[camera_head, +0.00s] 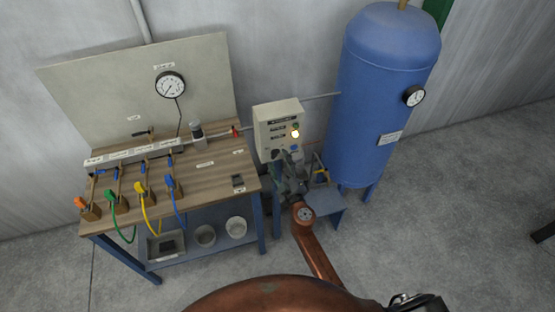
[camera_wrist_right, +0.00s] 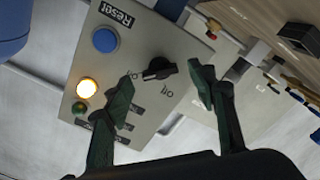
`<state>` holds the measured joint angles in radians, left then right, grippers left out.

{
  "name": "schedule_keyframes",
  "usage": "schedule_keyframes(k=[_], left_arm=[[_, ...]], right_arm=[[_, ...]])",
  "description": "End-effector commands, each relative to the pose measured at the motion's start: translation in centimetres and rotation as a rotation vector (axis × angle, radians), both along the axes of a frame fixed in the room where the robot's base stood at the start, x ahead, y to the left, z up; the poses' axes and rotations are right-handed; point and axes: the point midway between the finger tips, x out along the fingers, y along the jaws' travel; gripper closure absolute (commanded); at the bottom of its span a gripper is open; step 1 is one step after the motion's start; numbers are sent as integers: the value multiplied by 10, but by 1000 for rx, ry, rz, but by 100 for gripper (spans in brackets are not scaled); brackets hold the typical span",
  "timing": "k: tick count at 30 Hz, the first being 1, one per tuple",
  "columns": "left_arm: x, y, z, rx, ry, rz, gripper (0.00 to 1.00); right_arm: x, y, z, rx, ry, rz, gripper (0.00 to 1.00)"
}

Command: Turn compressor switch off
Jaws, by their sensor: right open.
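The control box (camera_head: 277,115) is a pale panel on the wall beside the blue tank. In the right wrist view, its face (camera_wrist_right: 150,40) carries a black rotary switch (camera_wrist_right: 158,69), a blue button (camera_wrist_right: 105,40) labelled Reset, a lit yellow lamp (camera_wrist_right: 87,88) and a dark green button (camera_wrist_right: 79,107). My right gripper (camera_head: 288,162) is at the lower part of the box in the head view. In the right wrist view, its open fingers (camera_wrist_right: 163,88) stand on either side of the switch, with a gap to it. Contact is not visible. My left gripper is out of view.
The blue tank (camera_head: 385,90) with a gauge (camera_head: 414,96) stands right of the box. A wooden workbench (camera_head: 210,170) with coloured hoses stands left. A small blue-grey stand (camera_head: 325,203) is under the box. The grey floor (camera_head: 450,220) is open at right.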

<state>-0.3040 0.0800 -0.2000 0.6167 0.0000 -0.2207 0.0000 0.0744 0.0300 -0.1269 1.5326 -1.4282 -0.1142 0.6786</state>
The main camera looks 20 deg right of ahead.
Motion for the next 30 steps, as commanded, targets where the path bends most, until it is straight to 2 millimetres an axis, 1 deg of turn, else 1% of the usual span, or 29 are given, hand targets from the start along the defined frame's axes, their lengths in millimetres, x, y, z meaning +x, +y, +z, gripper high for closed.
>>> schedule_keyframes(k=[1,4,14,30], left_arm=[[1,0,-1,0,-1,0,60],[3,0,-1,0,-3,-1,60],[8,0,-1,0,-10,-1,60],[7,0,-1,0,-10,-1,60]], right_arm=[[6,0,0,-1,0,0,48],[13,1,0,-1,0,0,48],[15,1,0,0,1,0,48],[15,1,0,0,1,0,86]])
